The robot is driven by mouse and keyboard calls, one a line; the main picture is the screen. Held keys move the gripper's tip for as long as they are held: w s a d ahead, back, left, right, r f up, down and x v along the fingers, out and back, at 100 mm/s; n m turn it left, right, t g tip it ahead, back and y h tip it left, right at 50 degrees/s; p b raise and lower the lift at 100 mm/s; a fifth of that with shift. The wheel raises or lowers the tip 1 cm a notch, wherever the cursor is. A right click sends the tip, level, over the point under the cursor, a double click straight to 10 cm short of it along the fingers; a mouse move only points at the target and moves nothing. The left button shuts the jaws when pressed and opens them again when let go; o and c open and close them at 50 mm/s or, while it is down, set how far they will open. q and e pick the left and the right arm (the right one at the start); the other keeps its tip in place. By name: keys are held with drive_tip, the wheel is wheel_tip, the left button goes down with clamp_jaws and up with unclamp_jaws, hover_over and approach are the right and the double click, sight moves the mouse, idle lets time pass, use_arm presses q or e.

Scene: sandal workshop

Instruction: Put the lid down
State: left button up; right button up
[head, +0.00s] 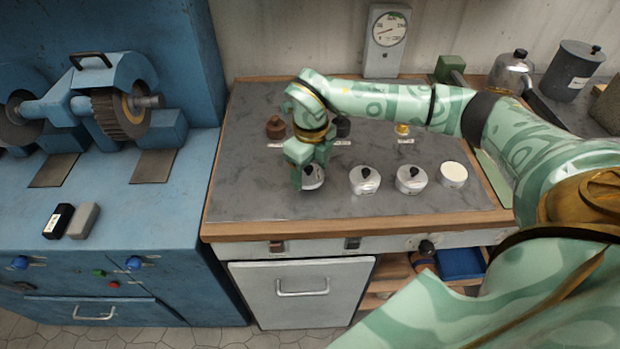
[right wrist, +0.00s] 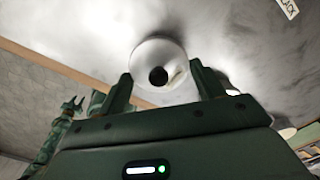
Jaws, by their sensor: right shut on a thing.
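My right gripper (head: 303,180) is over the left part of the grey bench top, pointing down. It is shut on a small silver lid (head: 314,179) with a black knob. In the right wrist view the lid (right wrist: 178,50) sits between both fingers (right wrist: 158,88), knob facing the camera. I cannot tell whether anything is under the lid or how high it is. To its right stand two silver tins with black-knobbed lids (head: 364,181) (head: 411,180) and an uncovered tin with pale contents (head: 453,174). Green parts at the wrist view's left may be my left gripper (right wrist: 73,104).
Behind my gripper are a brown knobbed piece (head: 275,127), a dark one (head: 343,127) and a yellow one (head: 402,129), with labels. A kettle (head: 511,72) and grey canister (head: 572,70) stand back right. The blue grinder bench (head: 120,215) is left. The bench top's front strip is clear.

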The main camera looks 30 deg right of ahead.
sight(311, 172)
drive_tip(key=shift+f, duration=1.5)
drive_tip(key=shift+f, duration=0.1)
drive_tip(key=o, duration=0.9)
drive_tip(key=shift+o, duration=0.2)
wheel_tip(311, 172, up, 12)
drive_tip(key=shift+r+p, duration=0.2)
drive_tip(key=shift+p, duration=0.75)
drive_tip(key=shift+f, duration=0.1)
